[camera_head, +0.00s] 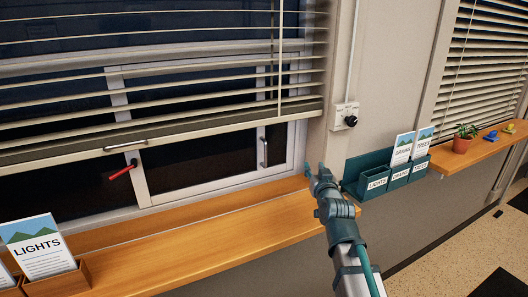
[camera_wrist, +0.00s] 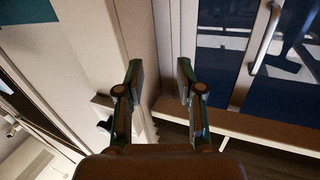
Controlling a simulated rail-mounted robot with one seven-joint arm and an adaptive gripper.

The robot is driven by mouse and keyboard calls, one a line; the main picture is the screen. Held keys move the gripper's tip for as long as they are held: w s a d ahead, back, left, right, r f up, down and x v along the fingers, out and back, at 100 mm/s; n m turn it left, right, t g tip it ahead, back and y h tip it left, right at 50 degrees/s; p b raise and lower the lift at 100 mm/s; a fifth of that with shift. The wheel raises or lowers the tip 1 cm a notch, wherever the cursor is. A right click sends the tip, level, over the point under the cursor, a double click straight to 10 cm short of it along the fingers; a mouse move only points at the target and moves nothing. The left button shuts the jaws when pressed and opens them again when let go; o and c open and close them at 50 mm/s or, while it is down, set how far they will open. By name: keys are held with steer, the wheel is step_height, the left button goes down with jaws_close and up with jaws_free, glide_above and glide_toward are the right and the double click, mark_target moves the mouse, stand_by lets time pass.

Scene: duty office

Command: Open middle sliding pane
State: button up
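The window stands behind a wooden sill, with a light-framed sliding pane (camera_head: 200,158) in its middle. A red handle (camera_head: 122,170) sticks out near that pane's left upright. A slim vertical metal handle (camera_head: 264,151) is on the upright at its right; a metal handle (camera_wrist: 265,38) also shows at upper right in the wrist view. The panes look shut, with no clear gap visible. My gripper (camera_head: 315,168) is right of the window, near the sill's right end, apart from both handles. In the wrist view my gripper (camera_wrist: 161,72) is open and empty, facing the wall and window frame.
A partly lowered blind (camera_head: 160,133) covers the window's upper part. A wall box with a black knob (camera_head: 347,117) is above right of my gripper. A teal leaflet holder (camera_head: 374,181) is close on the right. The sill (camera_head: 190,250) is clear in the middle; a LIGHTS leaflet stand (camera_head: 42,250) is at left.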

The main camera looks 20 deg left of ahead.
mark_target(266, 155)
steer(key=s+a+r+n+g+y, duration=0.2)
steer(key=s+a+n+y, duration=0.1)
steer(key=s+a, duration=0.65)
steer(key=p+x, duration=0.3)
steer(key=x, duration=1)
steer(key=shift+w, duration=0.1)
steer(key=shift+d, duration=0.1)
jaws_close()
